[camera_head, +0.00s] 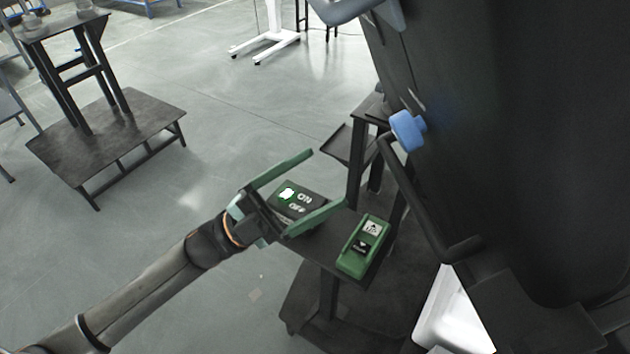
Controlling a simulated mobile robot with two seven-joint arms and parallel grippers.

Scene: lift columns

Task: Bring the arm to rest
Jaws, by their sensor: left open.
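My left arm comes in from the lower left of the head view. Its left gripper (328,177) is open, with its two green fingers spread apart and pointing to the upper right. I see nothing held in the gripper. I cannot tell whether a finger touches the box. My right gripper does not show.
A large dark panel with a blue knob (407,130) fills the right side. A dark low table (105,148) stands at upper left. Open grey floor (215,110) lies between.

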